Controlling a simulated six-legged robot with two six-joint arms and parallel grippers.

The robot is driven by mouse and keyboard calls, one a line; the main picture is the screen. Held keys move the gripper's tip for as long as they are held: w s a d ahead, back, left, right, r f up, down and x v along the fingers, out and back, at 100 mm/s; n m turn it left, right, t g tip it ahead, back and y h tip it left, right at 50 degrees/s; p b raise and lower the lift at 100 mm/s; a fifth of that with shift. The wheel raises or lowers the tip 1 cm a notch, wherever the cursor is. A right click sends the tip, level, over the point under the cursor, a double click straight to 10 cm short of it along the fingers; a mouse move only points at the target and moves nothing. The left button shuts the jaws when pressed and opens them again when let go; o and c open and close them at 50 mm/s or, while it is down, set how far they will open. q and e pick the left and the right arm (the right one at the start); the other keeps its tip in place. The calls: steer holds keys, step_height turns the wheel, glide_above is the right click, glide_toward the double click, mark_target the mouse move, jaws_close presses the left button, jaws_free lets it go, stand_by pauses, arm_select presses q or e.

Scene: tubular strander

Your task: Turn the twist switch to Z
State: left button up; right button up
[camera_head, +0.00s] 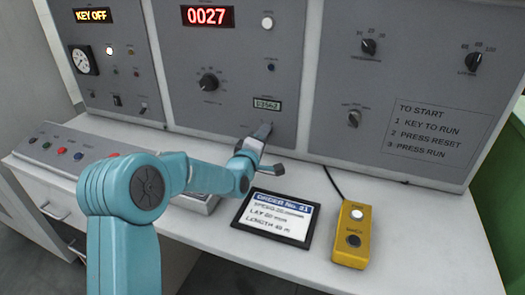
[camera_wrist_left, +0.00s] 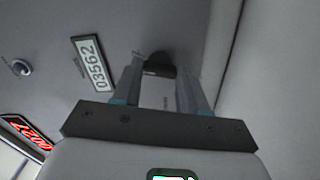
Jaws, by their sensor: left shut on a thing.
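My left gripper (camera_head: 263,131) is at the middle grey panel, just below the small counter display (camera_head: 267,104). In the left wrist view its two fingers (camera_wrist_left: 160,85) stand on either side of a dark switch knob (camera_wrist_left: 158,70) on the panel, and it is shut on this knob. The head view hides the knob behind the gripper. The knob's label and the way it points are too small or too covered to read. The counter display (camera_wrist_left: 93,64) shows beside the fingers in the left wrist view. My right gripper is not in view.
On the white desk lie an order tablet (camera_head: 276,218) and a yellow button box (camera_head: 352,235) with a cable. A button console (camera_head: 70,150) stands at left.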

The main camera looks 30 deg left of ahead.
arm_select(q)
steer(key=shift+m+b, duration=1.6)
steer(key=o, duration=1.1)
steer(key=shift+a, duration=0.1)
steer(key=shift+c, duration=0.2)
steer(key=b+v, duration=0.1)
steer(key=v, duration=1.5)
steer(key=shift+s+b, duration=0.1)
steer(key=shift+b, duration=0.25)
steer(key=shift+s, duration=0.1)
